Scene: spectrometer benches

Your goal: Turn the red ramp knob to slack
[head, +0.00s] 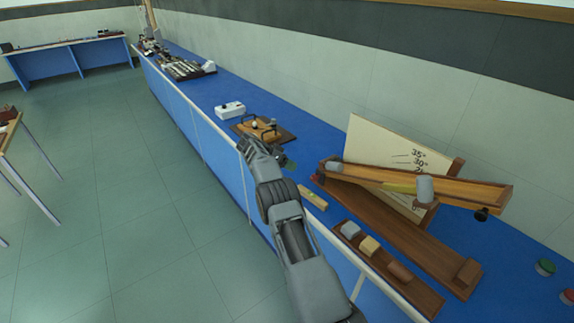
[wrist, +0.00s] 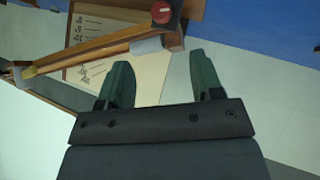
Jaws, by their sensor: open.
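The red ramp knob (wrist: 161,13) shows as a round red cap at the end of the wooden ramp, near the top of the wrist view. I cannot make it out in the head view. The tilted ramp (head: 465,190) stands on the blue bench before a white angle board (head: 375,148); the ramp (wrist: 105,48) and board (wrist: 148,78) also show in the wrist view. My gripper (wrist: 162,72) is open and empty, its two green fingers apart from the knob. In the head view my gripper (head: 272,150) is left of the ramp's left end.
A grey block (head: 425,188) is on the ramp. A wooden tray (head: 428,301) with several small blocks lies in front. A wooden board with handles (head: 284,136) and a white box (head: 230,110) stand beyond my gripper. Green (head: 545,267) and red (head: 567,296) buttons are at the right.

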